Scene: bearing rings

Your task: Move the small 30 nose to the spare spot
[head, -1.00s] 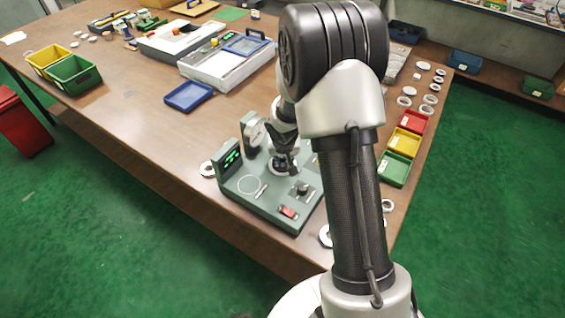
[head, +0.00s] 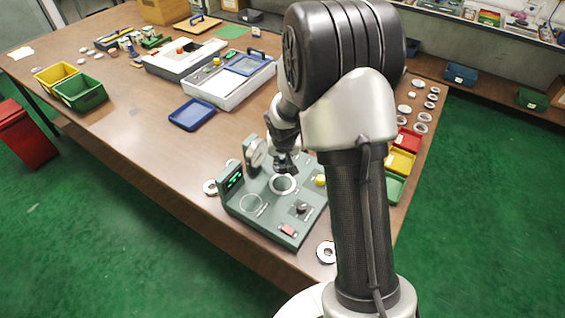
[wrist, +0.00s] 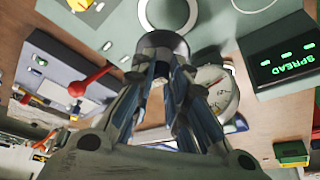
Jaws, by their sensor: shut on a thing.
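My gripper (wrist: 165,68) is shut on a short dark grey cylinder, the nose (wrist: 163,42), in the wrist view. Its size marking cannot be read. In the head view my gripper (head: 286,160) hangs just above the green bench device (head: 275,232). A pale ring-shaped seat (head: 283,184) lies below it on the device; it also shows in the wrist view (wrist: 168,27), partly hidden by the nose. An empty outlined circle (head: 251,203), perhaps the spare spot, is to the left of the seat. Its edge shows at the top of the wrist view (wrist: 253,10).
A display (head: 235,181) reading SPREAD and a dial gauge (head: 257,152) stand at the device's left and back. A yellow knob (head: 320,180) is at its right. Loose rings (head: 210,188) lie beside it. A blue tray (head: 191,114) is behind.

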